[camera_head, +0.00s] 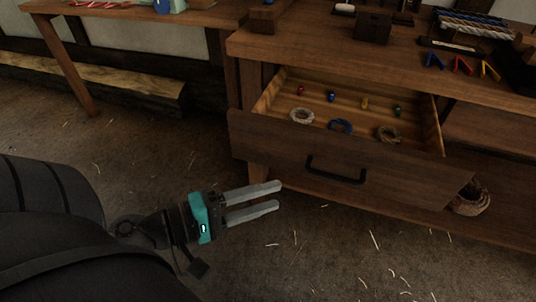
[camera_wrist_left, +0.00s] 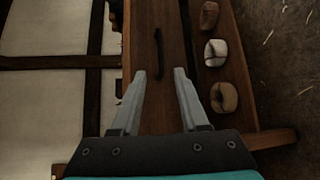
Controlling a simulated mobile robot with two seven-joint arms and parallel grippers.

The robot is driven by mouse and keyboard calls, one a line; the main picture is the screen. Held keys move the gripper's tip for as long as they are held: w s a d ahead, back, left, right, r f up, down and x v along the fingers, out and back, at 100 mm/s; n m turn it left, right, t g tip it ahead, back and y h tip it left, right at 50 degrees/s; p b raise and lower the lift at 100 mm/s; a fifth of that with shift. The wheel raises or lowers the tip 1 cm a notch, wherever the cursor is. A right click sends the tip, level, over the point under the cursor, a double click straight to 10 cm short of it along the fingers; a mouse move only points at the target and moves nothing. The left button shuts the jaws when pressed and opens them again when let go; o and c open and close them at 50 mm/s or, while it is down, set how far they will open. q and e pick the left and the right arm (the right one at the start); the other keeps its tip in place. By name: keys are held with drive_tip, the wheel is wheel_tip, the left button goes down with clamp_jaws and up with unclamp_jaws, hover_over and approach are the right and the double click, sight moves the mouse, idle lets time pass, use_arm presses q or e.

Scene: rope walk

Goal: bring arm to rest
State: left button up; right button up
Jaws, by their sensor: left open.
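My left gripper (camera_head: 280,194) is open and empty, in front of and below the left part of the open wooden drawer (camera_head: 300,143). Its two grey fingers point right in the head view. In the left wrist view the parted fingers (camera_wrist_left: 160,74) have nothing between them but the wooden front behind. The drawer's dark handle (camera_head: 336,170) stands apart from the fingers; a dark handle (camera_wrist_left: 158,48) also shows beyond them in the left wrist view. My right gripper is not in view.
The drawer juts from the workbench (camera_head: 290,47) and holds a pale coil (camera_head: 302,115), a blue coil (camera_head: 341,126), a brown coil (camera_head: 388,134) and several small coloured pieces. A basket-like bundle (camera_head: 470,198) sits on the lower shelf. The floor (camera_head: 330,255) in front is clear except for straw.

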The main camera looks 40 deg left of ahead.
use_arm(q)
drive_tip(key=s+d+f+m+g+y, duration=0.1)
drive_tip(key=d+f+m+g+y, duration=0.1)
drive_tip(key=d+f+m+g, duration=0.4)
drive_tip(key=s+d+f+m+g+y, duration=0.1)
drive_tip(key=s+f+m+g, duration=0.15)
drive_tip(key=f+m, duration=0.65)
drive_tip(key=s+a+f+m+g+y+p, duration=0.1)
drive_tip(key=a+f+g+y+p, duration=0.35)
drive_tip(key=f, duration=1.05)
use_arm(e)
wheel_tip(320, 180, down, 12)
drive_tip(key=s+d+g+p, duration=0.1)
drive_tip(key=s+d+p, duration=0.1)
use_arm(q)
drive_tip(key=s+a+f+p, duration=0.3)
drive_tip(key=s, duration=0.3)
drive_tip(key=s+a+f+t+y+p, duration=0.1)
drive_tip(key=s+a+f+p, duration=0.2)
drive_tip(key=s, duration=0.3)
drive_tip(key=shift+s+a, duration=0.15)
drive_tip(key=shift+a, duration=0.4)
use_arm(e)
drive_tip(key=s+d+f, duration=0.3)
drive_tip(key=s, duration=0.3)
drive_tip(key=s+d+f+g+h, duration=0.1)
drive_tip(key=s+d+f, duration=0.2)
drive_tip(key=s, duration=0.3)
